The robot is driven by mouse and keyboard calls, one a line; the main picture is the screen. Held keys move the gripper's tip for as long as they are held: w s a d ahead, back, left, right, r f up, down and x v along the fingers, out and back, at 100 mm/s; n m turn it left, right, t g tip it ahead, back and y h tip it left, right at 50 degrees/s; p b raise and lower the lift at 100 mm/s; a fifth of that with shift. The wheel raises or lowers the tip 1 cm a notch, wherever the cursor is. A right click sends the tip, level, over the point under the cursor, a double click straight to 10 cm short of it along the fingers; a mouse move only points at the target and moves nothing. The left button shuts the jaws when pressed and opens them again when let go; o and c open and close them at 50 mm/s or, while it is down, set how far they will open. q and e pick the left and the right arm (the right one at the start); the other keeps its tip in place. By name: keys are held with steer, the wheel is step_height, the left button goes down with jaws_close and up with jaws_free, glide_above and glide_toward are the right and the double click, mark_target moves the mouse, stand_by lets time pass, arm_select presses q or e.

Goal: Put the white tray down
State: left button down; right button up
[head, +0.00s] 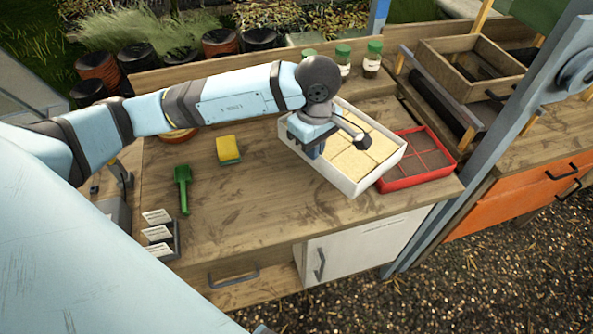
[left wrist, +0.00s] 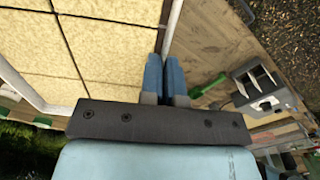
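The white tray (head: 363,186) has a white rim and pale yellow square compartments. It lies at an angle over the right part of the wooden bench, and its right side overlaps the red tray in the head view. My left gripper (head: 313,148) is at the tray's left wall. In the left wrist view, its two blue fingers (left wrist: 164,80) are close together with the white rim (left wrist: 170,28) running in between them. I cannot tell clearly whether the tray's underside touches the bench. My right gripper is not in view.
A red divided tray (head: 440,172) sits close at the right. Green-lidded jars (head: 372,60) stand behind. A yellow sponge-like block (head: 228,150), a green scoop (head: 183,188) and a label rack (head: 160,236) are at the left. The bench (head: 250,215) between is clear.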

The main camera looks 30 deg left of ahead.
arm_select(q)
steer(key=n, duration=0.2)
steer(key=n+b, duration=0.1)
steer(key=n, duration=0.1)
steer(key=shift+w+d+r+n, duration=0.1)
steer(key=shift+d+r+n, duration=0.1)
steer(key=shift+n, duration=0.2)
steer(key=n, duration=0.1)
steer(key=n+b, duration=0.1)
steer(key=n, duration=0.2)
steer(key=shift+w+r+n+b, duration=0.1)
steer(key=shift+r+n+b, duration=0.2)
steer(key=shift+n+b, duration=0.1)
steer(key=n, duration=0.2)
steer(key=r+n+b, duration=0.1)
steer(key=n, duration=0.2)
steer(key=shift+d, duration=0.1)
steer(key=shift+r+n+b, duration=0.1)
steer(key=shift+n+b, duration=0.25)
steer(key=shift+n, duration=1.15)
steer(key=shift+f+p, duration=0.5)
steer(key=shift+f, duration=9.4)
